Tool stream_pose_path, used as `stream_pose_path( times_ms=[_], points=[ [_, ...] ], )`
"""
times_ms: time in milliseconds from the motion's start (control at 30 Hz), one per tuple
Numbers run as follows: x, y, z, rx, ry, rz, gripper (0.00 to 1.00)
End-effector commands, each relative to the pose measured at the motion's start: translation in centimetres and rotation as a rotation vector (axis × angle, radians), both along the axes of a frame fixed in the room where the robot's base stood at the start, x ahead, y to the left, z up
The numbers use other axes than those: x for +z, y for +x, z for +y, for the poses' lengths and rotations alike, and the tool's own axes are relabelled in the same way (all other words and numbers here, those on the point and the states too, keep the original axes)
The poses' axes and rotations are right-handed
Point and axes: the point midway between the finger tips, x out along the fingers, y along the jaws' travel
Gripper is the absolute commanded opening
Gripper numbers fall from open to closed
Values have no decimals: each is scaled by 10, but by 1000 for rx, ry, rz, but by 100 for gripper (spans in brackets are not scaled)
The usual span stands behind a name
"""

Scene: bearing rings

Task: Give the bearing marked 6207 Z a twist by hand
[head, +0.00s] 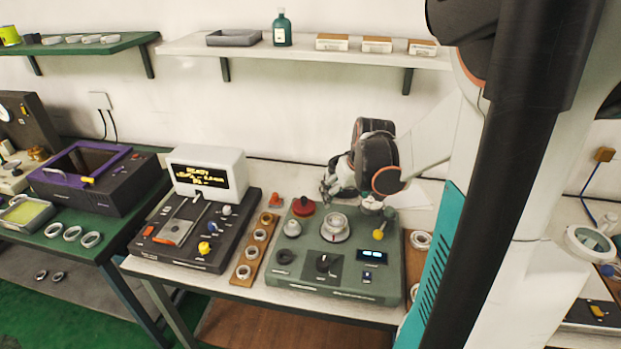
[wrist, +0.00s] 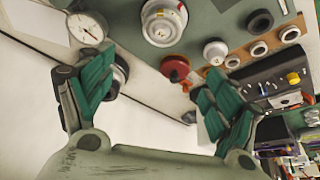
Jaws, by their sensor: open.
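My gripper (head: 330,188) is open and empty above the back of the green test machine (head: 340,290). In the wrist view its two green-padded fingers (wrist: 158,98) are spread wide, with nothing between them. A silver ringed piece (head: 335,226), perhaps a bearing on a spindle, sits on the machine top; it also shows in the wrist view (wrist: 163,20). Several bearing rings stand on a wooden strip (head: 236,279) left of the machine. More rings lie on a strip right of it. No 6207 Z marking is legible in either view.
A red knob (head: 303,206) and a dial gauge (wrist: 88,30) stand on the machine near my gripper. A black device with a lit display (head: 208,178) is to the left. Green table rings (head: 72,233) lie farther left. A shelf (head: 300,48) runs above.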

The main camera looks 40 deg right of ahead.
Motion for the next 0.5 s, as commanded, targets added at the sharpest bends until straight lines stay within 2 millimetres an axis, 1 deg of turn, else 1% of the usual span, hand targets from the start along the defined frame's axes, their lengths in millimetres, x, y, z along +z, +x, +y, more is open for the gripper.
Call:
stream_pose_path(
  times_ms=[33,133,267,500],
  points=[
    [-2,-6,-2,-11,9,11,82],
    [-9,-9,-2,-17,17,20,82],
    [-24,-3,-4,-15,15,19,82],
    [-64,13,-9,-13,14,17,82]
  ],
)
